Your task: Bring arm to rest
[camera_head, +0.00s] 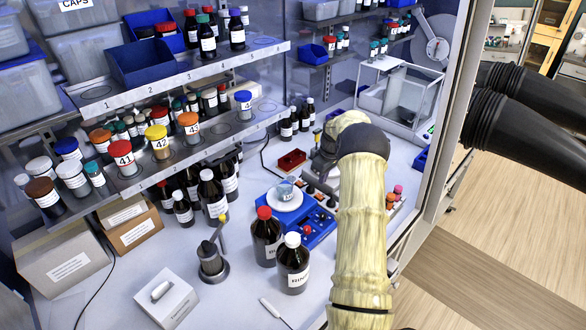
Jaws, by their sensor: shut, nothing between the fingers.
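My arm (362,225) rises from the bottom of the head view in a pale yellow, wrinkled sleeve. It bends at a dark grey joint (362,140) and turns down on the far side. My gripper (319,172) is small and partly hidden behind the sleeve, above the back of the bench beside the blue stirrer. It is shut and I see nothing held in it.
A blue stirrer (311,232) carries a small beaker (285,191). A red-capped bottle (267,238) and a white-capped bottle (293,265) stand in front. Shelves of labelled jars (122,157) fill the left. A balance (405,95) stands behind; black glove ports (510,125) are at right.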

